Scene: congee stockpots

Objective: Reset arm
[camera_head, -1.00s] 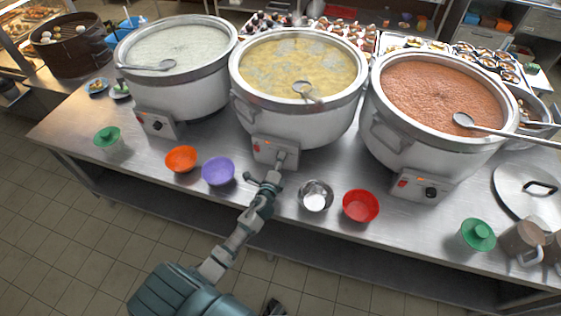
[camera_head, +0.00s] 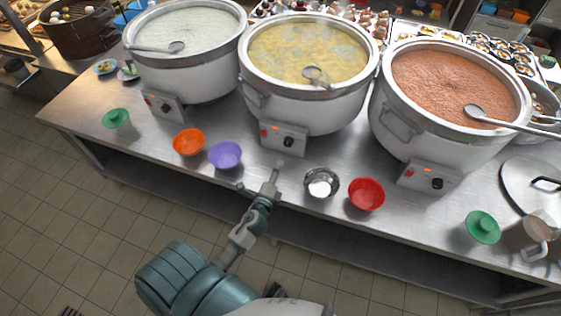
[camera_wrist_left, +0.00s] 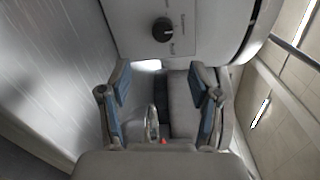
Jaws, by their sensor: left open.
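My left gripper (camera_head: 260,178) is open and empty over the front edge of the steel counter, in front of the middle pot's control box (camera_head: 284,139). In the left wrist view its two blue-padded fingers (camera_wrist_left: 160,95) stand apart, with a control box and its black knob (camera_wrist_left: 163,30) beyond them. The middle stockpot (camera_head: 307,95) holds yellow congee with a ladle in it. The left stockpot (camera_head: 190,80) holds pale congee and the right stockpot (camera_head: 415,140) holds reddish congee. My right gripper is not in view.
An orange bowl (camera_head: 188,142) and a purple bowl (camera_head: 225,155) sit left of my gripper. A metal bowl (camera_head: 321,183) and a red bowl (camera_head: 366,194) sit to its right. Tiled floor (camera_head: 75,220) lies open in front.

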